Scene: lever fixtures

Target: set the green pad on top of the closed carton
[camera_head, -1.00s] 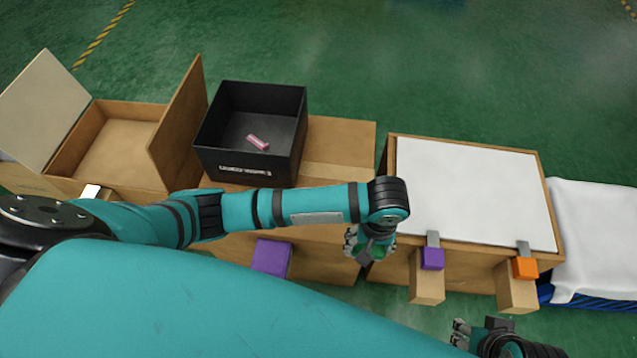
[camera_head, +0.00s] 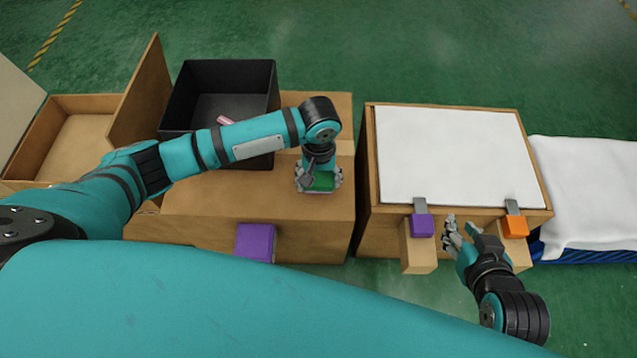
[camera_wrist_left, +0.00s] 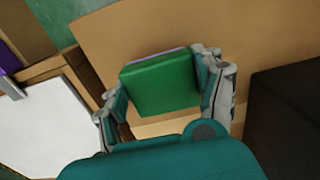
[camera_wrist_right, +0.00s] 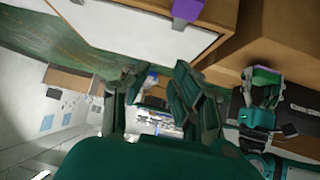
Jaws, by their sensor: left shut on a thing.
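The green pad (camera_head: 319,182) is between the fingers of my left gripper (camera_head: 318,180), over the front right part of the closed carton (camera_head: 230,205). The left wrist view shows the pad (camera_wrist_left: 160,83) held flat between both fingers, with a thin purple edge on one side. The tan carton top lies beneath it; I cannot tell whether the pad touches it. My right gripper (camera_head: 456,236) is empty and open, in front of the white-topped box near the levers. Its fingers stand apart in the right wrist view (camera_wrist_right: 155,100).
A black bin (camera_head: 270,90) with a pink item (camera_head: 224,120) stands at the carton's back left. An open carton (camera_head: 85,115) is at far left. A white-topped box (camera_head: 450,150) with purple (camera_head: 422,225) and orange (camera_head: 515,226) levers is right. A purple block (camera_head: 255,242) is on the carton's front.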

